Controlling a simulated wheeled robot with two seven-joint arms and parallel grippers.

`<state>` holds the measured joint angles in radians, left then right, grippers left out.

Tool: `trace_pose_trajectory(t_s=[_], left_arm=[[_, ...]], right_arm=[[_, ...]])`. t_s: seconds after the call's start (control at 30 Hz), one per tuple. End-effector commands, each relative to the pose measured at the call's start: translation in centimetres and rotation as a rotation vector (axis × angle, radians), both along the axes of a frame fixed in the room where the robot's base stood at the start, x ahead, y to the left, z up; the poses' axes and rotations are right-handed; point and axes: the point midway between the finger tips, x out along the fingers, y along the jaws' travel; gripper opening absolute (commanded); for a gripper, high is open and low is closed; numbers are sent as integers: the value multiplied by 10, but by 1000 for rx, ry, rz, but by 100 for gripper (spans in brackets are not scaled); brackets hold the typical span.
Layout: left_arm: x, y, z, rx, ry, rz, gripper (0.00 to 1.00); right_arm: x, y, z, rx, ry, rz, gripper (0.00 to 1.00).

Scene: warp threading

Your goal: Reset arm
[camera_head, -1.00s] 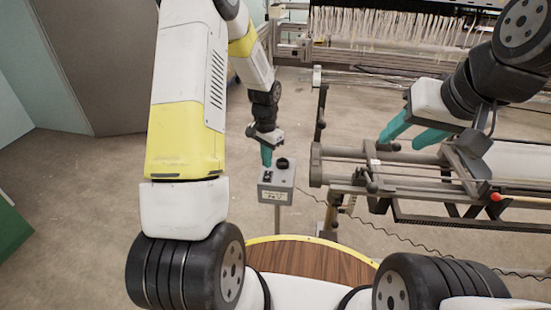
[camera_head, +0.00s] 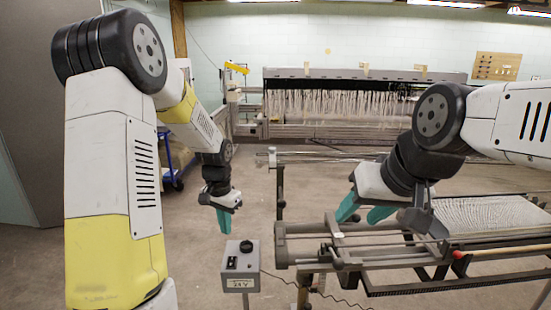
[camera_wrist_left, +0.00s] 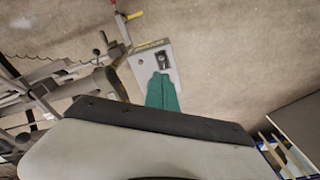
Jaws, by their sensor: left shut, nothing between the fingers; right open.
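My left gripper (camera_head: 224,220) has teal fingers that are shut with nothing between them. It points down, just above and left of the grey control box (camera_head: 240,262) in the head view. In the left wrist view the shut fingertips (camera_wrist_left: 162,92) overlap the view of the control box (camera_wrist_left: 150,64). My right gripper (camera_head: 358,210) is open and empty, its two teal fingers apart, over the frame rail of the machine at the right.
The long machine frame (camera_head: 330,240) with a bed of pale threads (camera_head: 490,214) stands at the right. A loom with hanging white threads (camera_head: 350,103) spans the back. A blue cart (camera_head: 178,165) stands at the left. The floor left of the control box is clear.

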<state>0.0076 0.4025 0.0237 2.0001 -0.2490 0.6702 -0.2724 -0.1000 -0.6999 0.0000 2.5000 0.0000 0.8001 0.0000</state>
Motion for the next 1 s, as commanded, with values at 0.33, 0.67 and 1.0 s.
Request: trace_pose_trajectory(t_s=[0.33, 0.67, 1.0], left_arm=[[-88, -6, 140, -98, -202, 193, 0], [-188, -16, 199, -241, -357, 342, 0], [-225, -22, 206, -309, -407, 392, 0]], right_arm=[[0, 0, 0, 0, 0, 0, 48], [0, 0, 0, 0, 0, 0, 48], [0, 0, 0, 0, 0, 0, 48]])
